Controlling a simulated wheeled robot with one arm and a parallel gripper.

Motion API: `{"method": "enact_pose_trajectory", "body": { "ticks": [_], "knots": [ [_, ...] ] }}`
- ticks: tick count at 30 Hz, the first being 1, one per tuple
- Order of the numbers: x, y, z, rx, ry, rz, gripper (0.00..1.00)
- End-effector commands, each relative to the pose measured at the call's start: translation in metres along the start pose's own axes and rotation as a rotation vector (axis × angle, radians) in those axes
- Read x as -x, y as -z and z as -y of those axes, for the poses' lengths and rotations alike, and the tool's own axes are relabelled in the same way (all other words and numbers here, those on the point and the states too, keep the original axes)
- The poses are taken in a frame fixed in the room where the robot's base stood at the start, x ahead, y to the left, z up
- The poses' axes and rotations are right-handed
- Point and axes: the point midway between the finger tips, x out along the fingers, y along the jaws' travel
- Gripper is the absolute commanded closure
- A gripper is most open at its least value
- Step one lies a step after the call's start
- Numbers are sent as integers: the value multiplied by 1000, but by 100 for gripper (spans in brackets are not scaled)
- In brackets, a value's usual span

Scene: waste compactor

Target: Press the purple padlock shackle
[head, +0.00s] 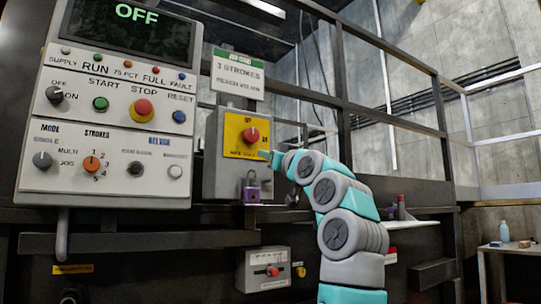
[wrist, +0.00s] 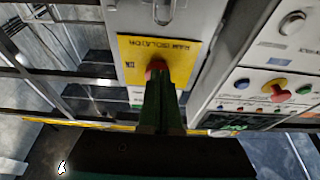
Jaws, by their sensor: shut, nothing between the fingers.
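The purple padlock (head: 251,194) hangs low on the front of the grey isolator box (head: 211,160), with its grey shackle above the purple body. Whether the shackle is fully seated is too small to tell. My gripper (head: 266,155) is shut and empty, above and slightly right of the padlock, near the yellow plate. In the wrist view my gripper (wrist: 159,88) reaches up to the red isolator knob (wrist: 157,66) and partly covers it; contact cannot be told. A grey U-shaped loop (wrist: 162,12) shows at the top edge there; no purple body is visible.
The control panel (head: 110,116) with buttons and knobs stands left of the isolator box. A small grey box with a red button (head: 263,270) is below. Dark frame rails (head: 385,45) run at right. A side table (head: 508,249) holds a bottle.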

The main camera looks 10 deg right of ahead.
Motion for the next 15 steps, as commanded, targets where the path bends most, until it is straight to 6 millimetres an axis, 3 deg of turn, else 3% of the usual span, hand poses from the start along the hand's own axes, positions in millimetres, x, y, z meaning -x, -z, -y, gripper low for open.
{"method": "enact_pose_trajectory", "body": {
  "ticks": [6, 15],
  "knots": [
    [-27, 0, 0, -1, 0, 6, 100],
    [-51, 1, -1, -1, -2, 3, 100]
  ]
}}
